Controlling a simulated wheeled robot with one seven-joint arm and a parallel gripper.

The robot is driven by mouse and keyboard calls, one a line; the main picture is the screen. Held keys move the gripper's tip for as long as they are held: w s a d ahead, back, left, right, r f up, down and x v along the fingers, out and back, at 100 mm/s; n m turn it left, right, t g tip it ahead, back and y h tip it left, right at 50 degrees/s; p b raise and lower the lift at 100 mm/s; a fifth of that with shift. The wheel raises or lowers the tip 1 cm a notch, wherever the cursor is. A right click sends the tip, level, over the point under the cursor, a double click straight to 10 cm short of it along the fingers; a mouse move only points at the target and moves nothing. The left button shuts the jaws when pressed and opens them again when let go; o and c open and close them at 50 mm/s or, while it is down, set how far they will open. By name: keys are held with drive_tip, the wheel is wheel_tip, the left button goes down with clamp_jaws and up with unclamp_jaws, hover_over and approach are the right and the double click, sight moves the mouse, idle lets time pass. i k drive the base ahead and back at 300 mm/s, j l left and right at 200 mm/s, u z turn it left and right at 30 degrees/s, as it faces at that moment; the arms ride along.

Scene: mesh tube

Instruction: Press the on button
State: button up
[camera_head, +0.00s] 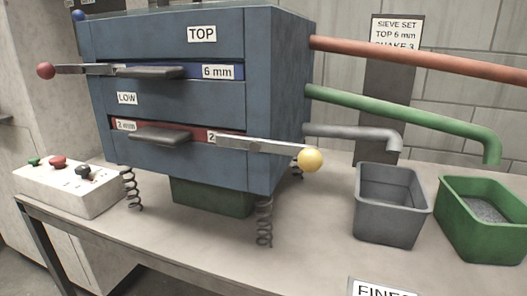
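A white control box (70,194) sits at the left end of the table. On its top are a small green button (34,161), a larger red mushroom button (58,162) and a black knob (83,171). The green button is at the far left of the box, partly behind its back edge area. The small markings beside the controls are too small to read, so no "on" label can be made out. My gripper is not in view.
A blue sieve machine (175,105) stands on springs right of the box. Its levers end in a red ball (45,71) and a yellow ball (310,160). A grey bin (391,218) and a green bin (485,235) stand at right.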

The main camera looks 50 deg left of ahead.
sight(34, 161)
drive_tip(key=k+l+u, duration=0.1)
drive_tip(key=u, duration=3.05)
drive_tip(key=i+j+z, duration=0.4)
drive_tip(key=i+j, duration=0.2)
drive_tip(key=i+j+z, duration=0.35)
drive_tip(key=i+j, duration=0.15)
drive_tip(key=j, duration=0.25)
